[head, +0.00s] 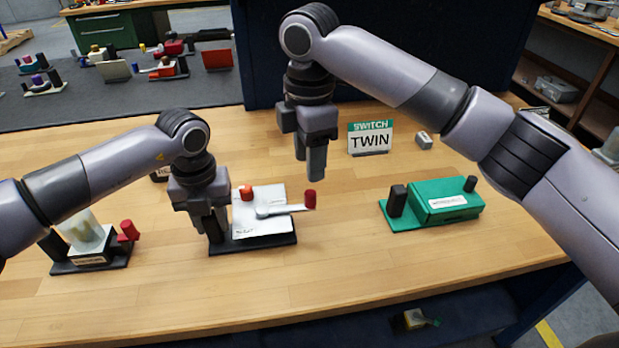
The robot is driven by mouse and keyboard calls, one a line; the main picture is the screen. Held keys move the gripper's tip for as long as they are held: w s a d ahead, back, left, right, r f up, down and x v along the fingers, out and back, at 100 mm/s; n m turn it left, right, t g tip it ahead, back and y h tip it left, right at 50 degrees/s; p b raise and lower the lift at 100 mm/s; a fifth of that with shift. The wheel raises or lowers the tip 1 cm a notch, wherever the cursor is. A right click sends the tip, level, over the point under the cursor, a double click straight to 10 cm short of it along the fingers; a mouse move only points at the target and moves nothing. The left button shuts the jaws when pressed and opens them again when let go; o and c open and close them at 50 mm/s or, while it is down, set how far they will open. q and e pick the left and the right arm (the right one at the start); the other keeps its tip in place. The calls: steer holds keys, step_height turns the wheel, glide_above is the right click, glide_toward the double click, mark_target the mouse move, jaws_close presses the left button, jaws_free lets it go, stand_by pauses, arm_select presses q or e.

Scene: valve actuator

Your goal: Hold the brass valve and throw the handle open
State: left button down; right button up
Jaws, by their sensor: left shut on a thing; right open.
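The middle device is a white block (268,197) on a black base (280,243), with a red-orange knob (246,192) at its back left. Its pale lever (285,210) points right from a round pivot and ends in a red grip (310,199). My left gripper (213,232) is shut on the black post at the base's left end, mostly hidden by the fingers. My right gripper (308,172) is open and empty, above and behind the red grip. A pale yellowish device (90,238) with a red handle (129,231) stands at left, partly behind my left arm. I cannot tell which device is brass.
A green box device (440,203) with black posts stands at right. A "SWITCH TWIN" sign (370,138) and a small grey block (423,139) stand behind. The wooden table (350,265) is clear in front. A dark panel (390,45) rises at the back.

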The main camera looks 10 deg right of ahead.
arm_select(q)
steer(key=shift+f, duration=0.2)
arm_select(e)
step_height(320, 180, up, 4)
steer(key=shift+r, duration=0.1)
arm_select(q)
steer(key=c, duration=0.7)
jaws_free()
steer(key=shift+r, duration=0.1)
